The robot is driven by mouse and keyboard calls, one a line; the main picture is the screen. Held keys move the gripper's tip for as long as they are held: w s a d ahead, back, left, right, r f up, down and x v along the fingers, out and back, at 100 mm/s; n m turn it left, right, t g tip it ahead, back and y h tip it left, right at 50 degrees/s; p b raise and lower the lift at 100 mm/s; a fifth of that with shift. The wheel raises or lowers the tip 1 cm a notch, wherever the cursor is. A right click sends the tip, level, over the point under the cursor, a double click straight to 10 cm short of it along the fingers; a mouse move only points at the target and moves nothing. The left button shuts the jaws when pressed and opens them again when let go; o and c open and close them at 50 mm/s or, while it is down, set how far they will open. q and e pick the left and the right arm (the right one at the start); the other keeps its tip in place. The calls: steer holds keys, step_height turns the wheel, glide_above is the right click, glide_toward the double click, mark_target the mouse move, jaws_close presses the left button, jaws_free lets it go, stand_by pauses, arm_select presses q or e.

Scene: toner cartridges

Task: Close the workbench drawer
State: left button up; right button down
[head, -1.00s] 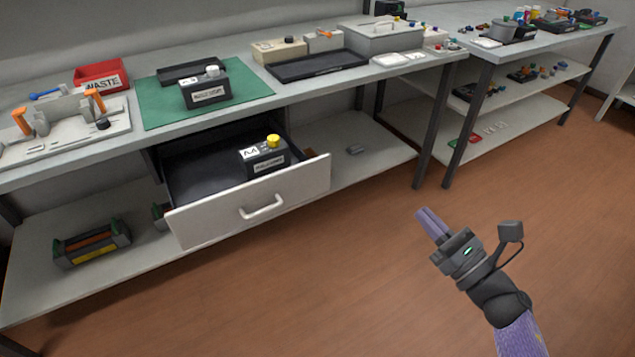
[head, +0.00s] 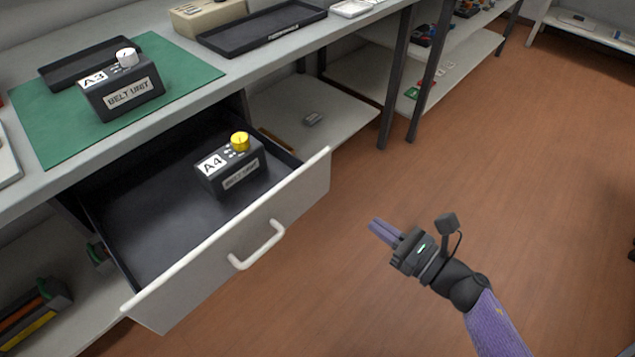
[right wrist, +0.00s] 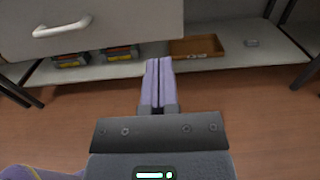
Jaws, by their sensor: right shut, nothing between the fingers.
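The workbench drawer (head: 240,235) stands pulled out below the bench top, with a white front and a pale bar handle (head: 257,246). Inside it is a dark box labelled A4, BELT UNIT (head: 231,170), with a yellow knob. My right gripper (head: 381,230) is shut and empty, in the air to the right of the drawer front and apart from it. In the right wrist view the closed fingers (right wrist: 157,84) point forward, and the drawer front (right wrist: 130,22) with its handle is at upper left. My left gripper is not in view.
The bench top holds a green mat (head: 190,70) with a box labelled A3 (head: 122,88) and a black tray (head: 262,27). A lower shelf (head: 335,115) runs beneath, with an orange-brown bin (right wrist: 195,47). Bench legs (head: 396,80) stand behind. Floor around my right gripper is clear.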

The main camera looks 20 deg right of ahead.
mark_target(318, 184)
steer(key=b+x, duration=0.1)
steer(key=x, duration=1)
steer(key=shift+w+a+b, duration=0.1)
steer(key=shift+w+b, duration=0.1)
steer(key=shift+b, duration=0.2)
steer(key=shift+w+a, duration=0.2)
steer(key=shift+w, duration=0.15)
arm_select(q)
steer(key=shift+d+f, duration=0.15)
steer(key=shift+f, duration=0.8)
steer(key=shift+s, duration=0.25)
arm_select(e)
steer(key=shift+w, duration=0.1)
